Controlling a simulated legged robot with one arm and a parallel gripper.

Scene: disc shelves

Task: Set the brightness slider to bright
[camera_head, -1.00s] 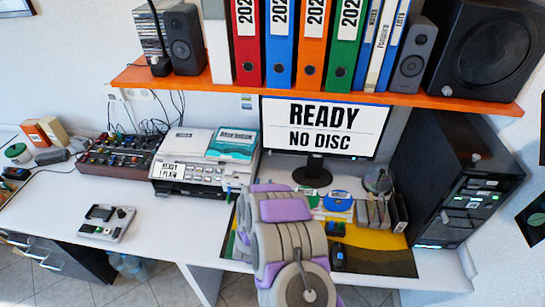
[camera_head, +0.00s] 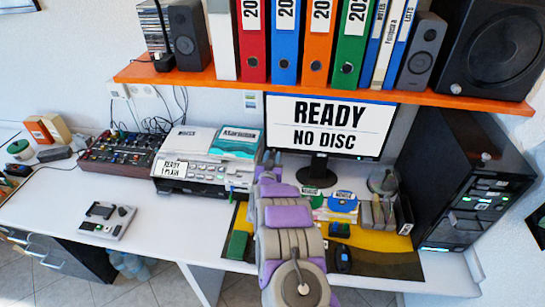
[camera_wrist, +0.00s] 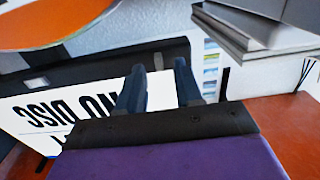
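I cannot pick out a brightness slider by sight. The monitor (camera_head: 325,127) shows "READY / NO DISC" and stands on the desk under the orange shelf; its lettering appears upside down in the wrist view (camera_wrist: 75,105). My gripper (camera_wrist: 160,72) is open, its two dark fingers apart with nothing between them, in front of the monitor area. In the head view my arm rises from the bottom, and the gripper end is small near the monitor's lower left edge. A mixer with many small knobs (camera_head: 118,152) sits at the left. A grey control box (camera_head: 107,221) lies on the desk.
A printer-like device (camera_head: 190,172) with buttons is left of the monitor. A black tower (camera_head: 468,190) stands at the right. The orange shelf (camera_head: 230,82) with binders and speakers overhangs the desk. The white desk (camera_head: 165,225) is clear between the control box and the mat.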

